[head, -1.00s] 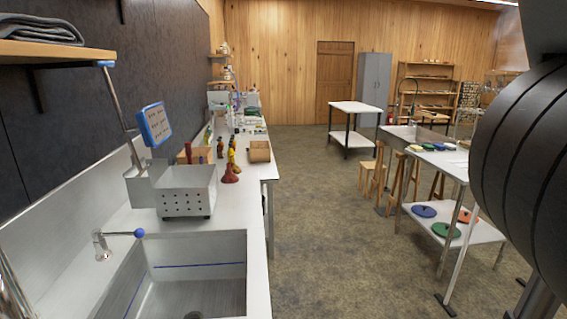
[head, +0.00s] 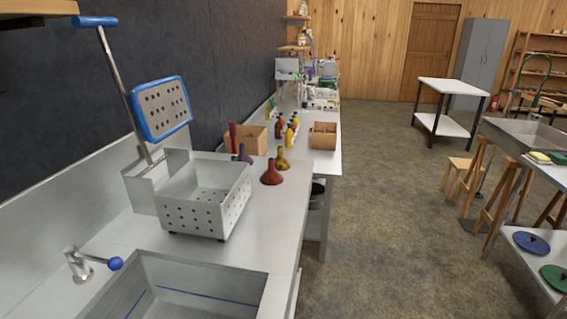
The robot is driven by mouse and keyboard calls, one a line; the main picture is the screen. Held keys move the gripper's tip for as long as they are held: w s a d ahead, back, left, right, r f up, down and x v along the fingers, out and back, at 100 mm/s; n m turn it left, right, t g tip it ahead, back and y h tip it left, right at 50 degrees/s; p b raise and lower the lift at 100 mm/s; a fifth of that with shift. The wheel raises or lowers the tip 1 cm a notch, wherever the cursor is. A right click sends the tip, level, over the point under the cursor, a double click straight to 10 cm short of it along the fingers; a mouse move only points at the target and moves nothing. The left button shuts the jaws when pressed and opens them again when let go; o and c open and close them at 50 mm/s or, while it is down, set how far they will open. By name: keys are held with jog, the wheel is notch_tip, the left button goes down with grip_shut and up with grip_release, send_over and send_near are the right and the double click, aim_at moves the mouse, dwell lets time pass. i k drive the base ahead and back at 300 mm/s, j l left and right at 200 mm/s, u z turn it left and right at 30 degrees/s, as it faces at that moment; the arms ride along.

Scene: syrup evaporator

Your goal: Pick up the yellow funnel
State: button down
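The yellow funnel (head: 282,160) stands wide end down on the long steel counter (head: 262,222) at the left. It is behind and a little right of a red funnel (head: 271,174), and a purple funnel (head: 245,154) is to its left. All are behind the perforated metal basket (head: 204,197). My gripper is not in view.
The sink (head: 190,290) with a blue-knobbed tap (head: 97,264) is nearest. Small bottles (head: 290,132) and cardboard boxes (head: 323,136) stand behind the funnels. The floor (head: 385,200) right of the counter is clear; wooden stools (head: 490,178) stand further right.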

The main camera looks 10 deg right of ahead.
aim_at(281, 164)
jog(key=u, duration=0.95)
jog(key=i+l+u, duration=0.15)
jog(key=l+u, duration=0.3)
jog(key=l, duration=0.2)
jog(key=i+l+u, duration=0.1)
jog(key=l+u, duration=0.35)
jog(key=l, duration=0.2)
jog(key=l+u, duration=0.45)
jog(key=l, duration=0.2)
